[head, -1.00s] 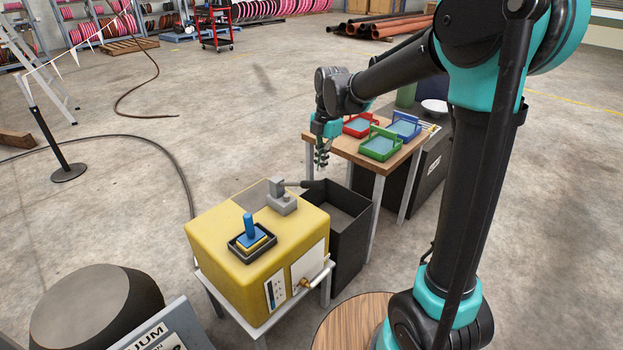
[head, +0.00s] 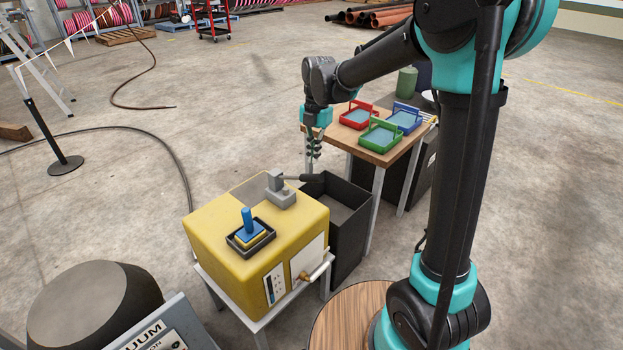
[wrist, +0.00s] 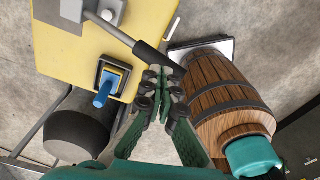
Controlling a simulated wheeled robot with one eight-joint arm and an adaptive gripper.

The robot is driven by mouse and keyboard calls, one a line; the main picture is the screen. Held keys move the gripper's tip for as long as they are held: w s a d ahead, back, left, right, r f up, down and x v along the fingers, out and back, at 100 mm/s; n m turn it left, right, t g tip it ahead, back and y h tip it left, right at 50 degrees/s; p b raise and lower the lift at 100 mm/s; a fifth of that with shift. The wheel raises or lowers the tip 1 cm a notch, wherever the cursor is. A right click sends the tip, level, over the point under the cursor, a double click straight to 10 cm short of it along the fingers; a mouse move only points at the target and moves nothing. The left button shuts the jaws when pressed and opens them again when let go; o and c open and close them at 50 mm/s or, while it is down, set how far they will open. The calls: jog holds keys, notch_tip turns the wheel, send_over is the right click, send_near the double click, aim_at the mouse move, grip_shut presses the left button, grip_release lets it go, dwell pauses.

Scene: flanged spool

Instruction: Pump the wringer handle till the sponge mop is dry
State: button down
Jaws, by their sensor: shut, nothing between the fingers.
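The wringer is a yellow box (head: 220,222) on a small stand. A grey lever bracket (head: 281,192) on its top carries a handle with a dark grip (head: 314,178), roughly level and reaching right past the box's edge. The handle also shows in the wrist view (wrist: 149,54). The sponge mop (head: 247,220), blue with a yellow sponge, stands in a black tray on the box. My gripper (head: 312,166) is shut and empty, pointing down at the grip's outer part. In the wrist view its fingertips (wrist: 161,76) appear beside the grip; contact cannot be told.
A black open bin (head: 350,225) stands right of the box, below the handle. Behind it, a wooden table (head: 378,157) holds red, green and blue trays. A wooden barrel (wrist: 232,95) shows in the wrist view. Open floor lies left and behind.

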aim_at(313, 179)
jog(key=shift+s+a+f, duration=0.1)
jog(key=shift+f, duration=1.05)
jog(key=shift+s+f, duration=0.1)
jog(key=shift+f, duration=1)
jog(key=shift+f, duration=0.1)
jog(key=shift+f, duration=2.1)
jog(key=w, duration=0.1)
jog(key=w+d+r, duration=0.1)
jog(key=shift+w+d, duration=0.15)
jog(key=shift+w, duration=0.2)
jog(key=shift+r, duration=0.15)
